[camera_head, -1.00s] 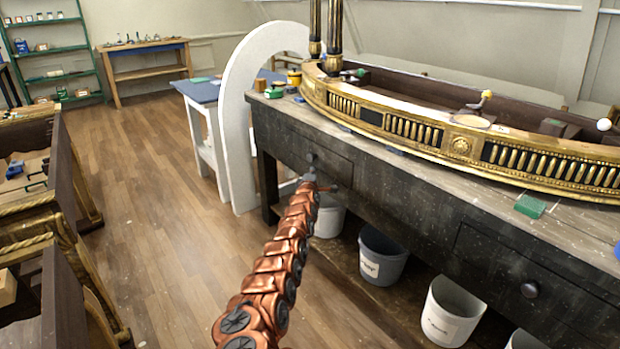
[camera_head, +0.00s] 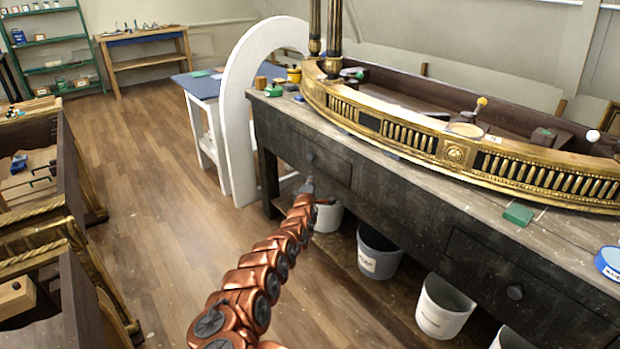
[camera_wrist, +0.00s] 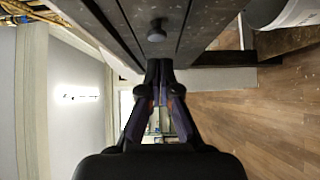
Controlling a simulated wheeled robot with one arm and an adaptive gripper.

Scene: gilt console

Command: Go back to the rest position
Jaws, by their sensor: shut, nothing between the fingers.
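My gripper (camera_head: 307,186) is at the end of my copper-coloured arm, in front of the dark workbench (camera_head: 400,200) and near its left drawer. In the wrist view my gripper (camera_wrist: 159,66) shows its two dark fingers brought together, with nothing between them. A round drawer knob (camera_wrist: 157,30) lies just beyond the fingertips in that view. The same knob (camera_head: 311,157) shows a little above my gripper in the head view. I cannot tell whether the fingertips touch the drawer front.
A curved gilt console piece (camera_head: 455,152) lies on the bench top. Bins (camera_head: 378,252) stand under the bench. A white arch (camera_head: 238,130) stands at the bench's left end. Gilt furniture (camera_head: 62,200) is at the left. The wooden floor (camera_head: 150,190) between is clear.

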